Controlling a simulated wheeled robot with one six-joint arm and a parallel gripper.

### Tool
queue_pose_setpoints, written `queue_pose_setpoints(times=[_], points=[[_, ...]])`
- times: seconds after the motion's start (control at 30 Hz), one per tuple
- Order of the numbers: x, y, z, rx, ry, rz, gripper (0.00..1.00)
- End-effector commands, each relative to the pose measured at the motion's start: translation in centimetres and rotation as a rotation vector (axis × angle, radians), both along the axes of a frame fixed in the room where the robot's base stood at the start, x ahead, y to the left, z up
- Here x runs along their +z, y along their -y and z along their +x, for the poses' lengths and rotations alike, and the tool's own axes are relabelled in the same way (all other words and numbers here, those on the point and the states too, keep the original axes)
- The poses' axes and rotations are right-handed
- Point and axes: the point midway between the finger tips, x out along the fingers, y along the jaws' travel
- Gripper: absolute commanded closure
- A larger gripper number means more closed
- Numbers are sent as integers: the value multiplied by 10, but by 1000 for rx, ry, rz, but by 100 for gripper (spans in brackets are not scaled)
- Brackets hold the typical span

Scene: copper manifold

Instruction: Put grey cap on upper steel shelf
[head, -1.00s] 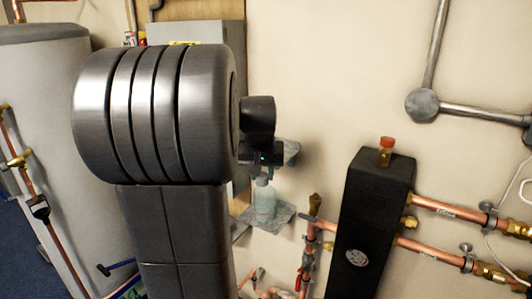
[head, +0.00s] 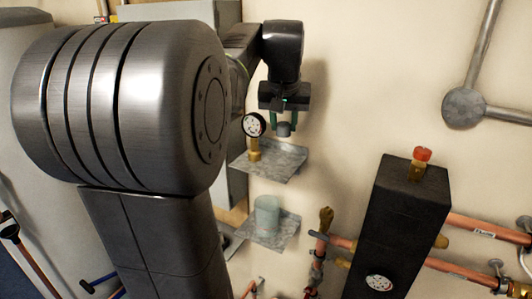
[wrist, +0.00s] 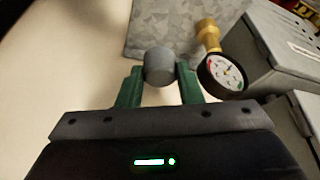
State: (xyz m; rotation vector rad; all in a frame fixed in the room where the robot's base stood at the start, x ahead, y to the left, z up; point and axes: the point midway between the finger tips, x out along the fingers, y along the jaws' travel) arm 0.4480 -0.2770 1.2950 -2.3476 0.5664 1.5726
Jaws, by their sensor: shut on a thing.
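The grey cap (wrist: 159,66) is held between the green fingertips of my gripper (wrist: 160,75) in the wrist view. In the head view my gripper (head: 285,129) is above the upper steel shelf (head: 279,161), with the cap low between its fingers. The cap appears apart from the shelf surface. The upper shelf also shows at the top of the wrist view (wrist: 165,28). A brass fitting with a round pressure gauge (head: 254,126) stands on the left part of this shelf, and the gauge is close to the right finger in the wrist view (wrist: 223,75).
A lower steel shelf (head: 282,238) holds a translucent greenish cup (head: 267,216). A grey metal box (wrist: 271,50) stands beside the gauge. A black block with a red-capped valve (head: 400,220) and copper pipes is at the right. The upper shelf's right part is bare.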

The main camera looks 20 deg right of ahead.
Motion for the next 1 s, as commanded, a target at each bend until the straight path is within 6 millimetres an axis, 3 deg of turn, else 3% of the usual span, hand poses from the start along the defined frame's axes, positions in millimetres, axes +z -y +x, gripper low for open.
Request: queue_pose_setpoints(times=[0.2,0.6,1.0], points=[[-41,-1,-1,0,-5,3,89],[-88,-1,-1,0,-4,2,89],[-96,0,-1,0,-1,0,89]])
